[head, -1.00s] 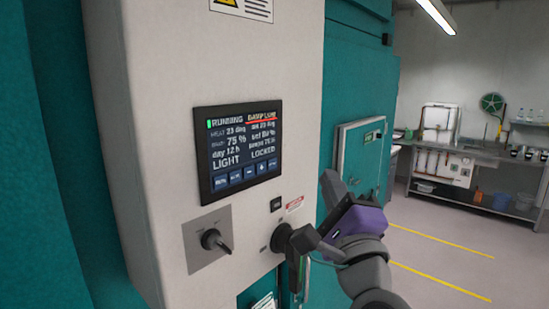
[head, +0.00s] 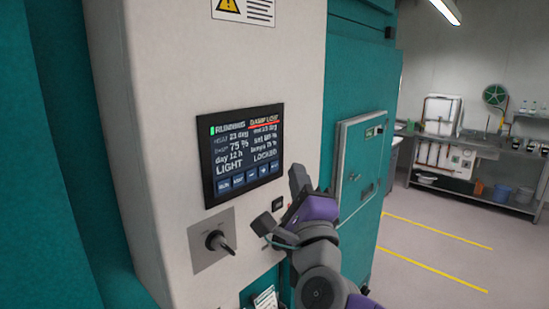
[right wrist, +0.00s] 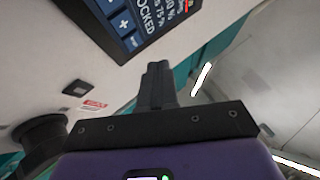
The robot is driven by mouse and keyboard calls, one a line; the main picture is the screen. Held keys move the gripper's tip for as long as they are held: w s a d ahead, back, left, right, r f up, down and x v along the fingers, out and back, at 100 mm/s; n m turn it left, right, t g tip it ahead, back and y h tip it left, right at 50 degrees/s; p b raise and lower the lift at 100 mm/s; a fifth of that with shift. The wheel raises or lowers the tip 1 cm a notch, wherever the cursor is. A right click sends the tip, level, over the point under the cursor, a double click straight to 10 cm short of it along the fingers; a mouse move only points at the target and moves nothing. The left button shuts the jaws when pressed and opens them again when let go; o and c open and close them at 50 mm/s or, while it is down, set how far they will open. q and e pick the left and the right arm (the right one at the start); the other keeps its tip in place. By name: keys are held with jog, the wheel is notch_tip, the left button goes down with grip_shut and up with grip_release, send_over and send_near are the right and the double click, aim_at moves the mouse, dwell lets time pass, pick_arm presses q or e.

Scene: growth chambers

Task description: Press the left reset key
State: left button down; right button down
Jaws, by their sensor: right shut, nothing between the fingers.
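A small black key (head: 277,203) is set in the pale control panel (head: 215,60), below the right end of the screen. It also shows in the right wrist view (right wrist: 79,88), with a small red-marked label (right wrist: 95,104) beside it. I cannot read the key's own marking. My right gripper (head: 297,175) is shut and empty. Its fingers are just right of the key in the head view, apart from it. In the right wrist view the shut fingers (right wrist: 158,75) point up, toward the screen side. My left gripper is not in view.
The panel carries a dark screen (head: 243,148) with a row of blue buttons and a rotary switch (head: 218,241). A round black knob (right wrist: 40,135) stands out below the key. A teal cabinet with a small door (head: 357,155) is to the right. Open floor lies beyond.

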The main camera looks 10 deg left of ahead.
jog(key=shift+w+a, duration=0.55)
jog(key=shift+a, duration=0.25)
jog(key=shift+a, duration=0.1)
dwell(1.5)
jog(key=shift+w+a, duration=0.25)
jog(key=shift+w+a, duration=0.15)
jog(key=shift+a, duration=0.1)
dwell(0.6)
jog(key=shift+d, duration=0.1)
jog(key=shift+s+d+b, duration=0.45)
jog(key=shift+d+b, duration=0.1)
dwell(0.4)
